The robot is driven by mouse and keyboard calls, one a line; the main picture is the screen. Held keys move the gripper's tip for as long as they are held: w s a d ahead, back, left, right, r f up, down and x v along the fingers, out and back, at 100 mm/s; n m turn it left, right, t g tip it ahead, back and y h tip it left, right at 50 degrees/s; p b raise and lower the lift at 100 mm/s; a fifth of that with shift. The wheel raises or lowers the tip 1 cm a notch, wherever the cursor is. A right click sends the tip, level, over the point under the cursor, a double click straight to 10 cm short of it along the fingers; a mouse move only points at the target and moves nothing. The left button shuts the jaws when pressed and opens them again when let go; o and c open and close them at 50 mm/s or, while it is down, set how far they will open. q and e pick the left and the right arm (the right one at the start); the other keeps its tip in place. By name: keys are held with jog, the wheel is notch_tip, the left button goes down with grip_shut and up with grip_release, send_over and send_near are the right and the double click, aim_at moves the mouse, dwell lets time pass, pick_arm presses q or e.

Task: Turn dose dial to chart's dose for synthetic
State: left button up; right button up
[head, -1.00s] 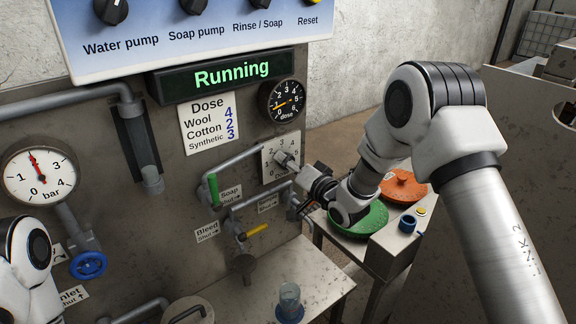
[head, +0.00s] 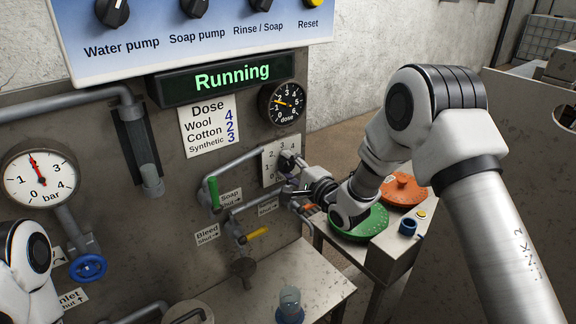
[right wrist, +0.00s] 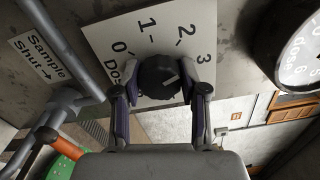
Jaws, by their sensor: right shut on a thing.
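The dose dial is a dark round knob (head: 287,160) on a white numbered plate (head: 270,165). My right gripper (head: 295,175) is shut on this knob. The mark's exact reading is unclear. The chart (head: 209,124) lists Wool 4, Cotton 2, Synthetic 3. The round dose gauge (head: 282,103) has its yellow needle pointing up-left, at about 1 to 2. My left gripper is out of view; only part of its arm shows at the left.
A display (head: 232,77) reads Running. Grey pipes with a green lever (head: 214,192) and a yellow lever (head: 257,232) lie left of and below the dial. Green (head: 359,223) and orange (head: 403,190) discs sit on a stand at right. A pressure gauge (head: 40,178) reads about 2.

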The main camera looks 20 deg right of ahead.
jog(key=shift+m, duration=1.9)
jog(key=o, duration=1.1)
jog(key=shift+d, duration=0.1)
jog(key=shift+o, duration=0.2)
jog(key=v, duration=1.2)
